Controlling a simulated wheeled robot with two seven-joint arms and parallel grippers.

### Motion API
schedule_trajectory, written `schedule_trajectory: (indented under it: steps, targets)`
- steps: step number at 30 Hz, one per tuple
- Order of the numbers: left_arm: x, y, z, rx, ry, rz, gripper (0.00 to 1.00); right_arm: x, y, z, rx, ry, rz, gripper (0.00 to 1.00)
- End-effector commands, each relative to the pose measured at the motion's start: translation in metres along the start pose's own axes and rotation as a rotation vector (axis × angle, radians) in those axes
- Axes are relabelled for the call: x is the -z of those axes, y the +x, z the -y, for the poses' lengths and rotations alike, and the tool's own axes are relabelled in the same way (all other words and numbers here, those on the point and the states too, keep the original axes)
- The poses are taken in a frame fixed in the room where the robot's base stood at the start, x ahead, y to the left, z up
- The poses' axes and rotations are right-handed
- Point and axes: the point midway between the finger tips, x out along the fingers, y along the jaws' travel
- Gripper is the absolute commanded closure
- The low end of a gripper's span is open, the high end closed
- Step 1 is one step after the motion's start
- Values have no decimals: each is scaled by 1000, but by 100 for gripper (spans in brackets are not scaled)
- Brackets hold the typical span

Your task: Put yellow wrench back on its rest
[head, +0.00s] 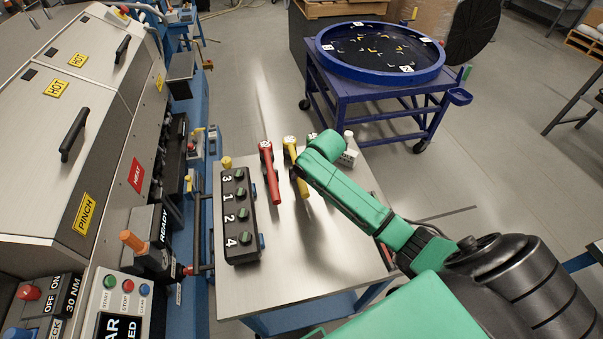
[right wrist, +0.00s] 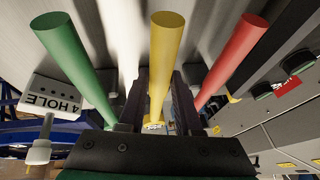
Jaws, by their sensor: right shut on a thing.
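The yellow wrench (head: 291,152) is over the steel table top, just right of the red wrench (head: 270,174). My right gripper (right wrist: 158,105) is shut on the yellow wrench, whose yellow handle (right wrist: 165,55) stands between the fingers in the right wrist view. There the green wrench handle (right wrist: 72,58) is on the left and the red handle (right wrist: 236,58) on the right, both apart from the fingers. My green forearm hides part of the yellow wrench in the head view. I cannot tell whether it touches its rest. My left gripper is out of view.
A black block numbered 3, 1, 2, 4 (head: 239,214) lies on the table (head: 300,262), left of the wrenches. A white block marked 4 HOLE (right wrist: 52,98) is near the green wrench. A machine marked HOT (head: 78,60) stands left; a blue round tray cart (head: 350,97) stands behind.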

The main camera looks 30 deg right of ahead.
Motion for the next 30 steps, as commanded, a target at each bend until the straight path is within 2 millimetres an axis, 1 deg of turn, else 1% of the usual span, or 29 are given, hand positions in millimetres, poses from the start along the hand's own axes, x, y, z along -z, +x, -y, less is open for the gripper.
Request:
schedule_trajectory:
  steps: [3,4,6,15,17,19,23,30]
  targets:
    - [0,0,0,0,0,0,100,1,-1,0,1,-1,-4,100]
    - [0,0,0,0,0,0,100,1,-1,0,1,-1,-4,56]
    - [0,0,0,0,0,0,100,1,-1,0,1,-1,-4,32]
    - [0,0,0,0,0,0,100,-1,0,0,-1,0,2,32]
    - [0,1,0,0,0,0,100,0,-3,0,0,0,0,32]
    - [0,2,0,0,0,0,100,0,-10,0,0,-1,-1,32]
    - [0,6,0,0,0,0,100,0,-35,0,1,-2,-4,32]
    - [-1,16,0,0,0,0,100,0,-95,0,1,-2,-7,32]
